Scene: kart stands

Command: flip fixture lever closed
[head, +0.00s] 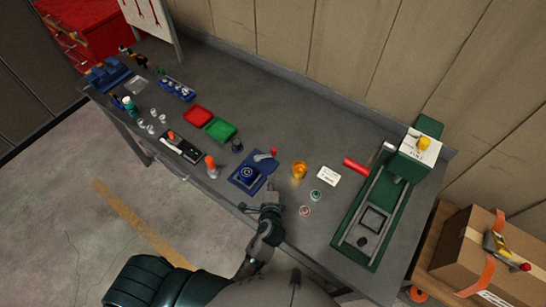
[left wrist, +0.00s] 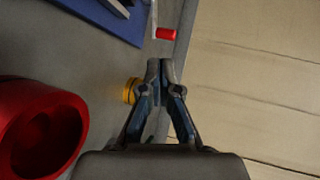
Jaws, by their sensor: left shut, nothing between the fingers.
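The blue fixture (head: 236,181) sits on the grey bench near the front edge, with a dark round part on it. Its metal lever (head: 263,157) ends in a red knob (head: 274,152) at the fixture's far right side. In the left wrist view the blue plate (left wrist: 118,30) is at the top, with the red knob (left wrist: 166,34) just beyond my fingertips. My left gripper (head: 271,190) is just right of the fixture's near corner, apart from the knob. In the left wrist view my left gripper (left wrist: 160,66) is shut and empty. My right gripper is not in view.
An amber cup (head: 299,170), a white card (head: 327,176) and small rings (head: 305,211) lie right of the fixture. A green machine (head: 350,245) stands further right. An orange-handled tool (head: 211,165) is to the left. A large red round thing (left wrist: 75,125) fills the wrist view's left.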

